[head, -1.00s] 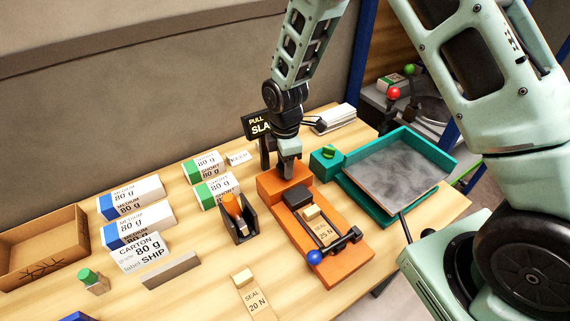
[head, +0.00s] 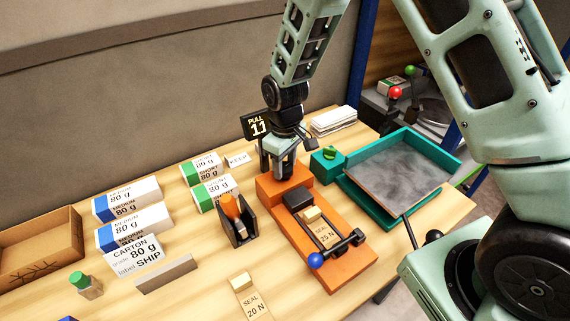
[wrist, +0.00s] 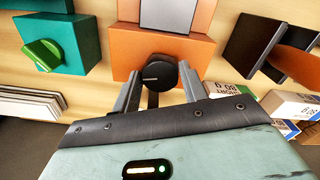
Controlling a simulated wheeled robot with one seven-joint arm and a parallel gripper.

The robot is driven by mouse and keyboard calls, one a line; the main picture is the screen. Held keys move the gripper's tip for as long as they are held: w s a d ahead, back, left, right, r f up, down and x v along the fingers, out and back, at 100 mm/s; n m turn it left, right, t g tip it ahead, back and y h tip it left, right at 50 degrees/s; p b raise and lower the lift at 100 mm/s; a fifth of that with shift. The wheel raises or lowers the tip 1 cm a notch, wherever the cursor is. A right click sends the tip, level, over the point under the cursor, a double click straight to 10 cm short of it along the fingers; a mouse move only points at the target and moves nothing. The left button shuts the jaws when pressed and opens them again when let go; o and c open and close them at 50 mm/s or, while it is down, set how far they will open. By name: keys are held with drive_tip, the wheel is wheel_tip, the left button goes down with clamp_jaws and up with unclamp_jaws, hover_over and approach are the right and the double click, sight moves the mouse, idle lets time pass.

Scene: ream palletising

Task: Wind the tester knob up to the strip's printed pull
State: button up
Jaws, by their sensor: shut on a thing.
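The orange tester (head: 349,264) stands on the wooden table with a strip (head: 323,233) printed "SEAL 25 N" lying on it, beside a black clamp block (head: 297,198). Its black knob (wrist: 157,73) has a pale index line and shows between my fingers in the wrist view. My gripper (head: 283,172) points down at the tester's back block and is shut on the knob. The dark display (head: 257,126) behind reads "PULL 11"; my wrist may hide part of it. A blue-ended bar (head: 340,247) crosses the tester's front.
A second strip (head: 252,302) printed "SEAL 20 N" lies in front. A black holder (head: 240,233) with an orange tool stands left of the tester. A teal block with a green knob (head: 328,157) and a teal tray (head: 436,152) are close on the right.

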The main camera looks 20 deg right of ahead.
sight(284, 166)
drive_tip(key=m, duration=0.5)
drive_tip(key=shift+r+m, duration=0.1)
drive_tip(key=shift+m, duration=0.2)
drive_tip(key=m+p, duration=0.1)
drive_tip(key=m, duration=0.4)
drive_tip(key=shift+w+m, duration=0.1)
drive_tip(key=shift+m, duration=0.3)
drive_tip(key=o, duration=1)
wheel_tip(284, 166, up, 17)
drive_tip(key=b, duration=0.2)
drive_tip(key=shift+r+b, duration=0.15)
drive_tip(key=shift+b, duration=0.25)
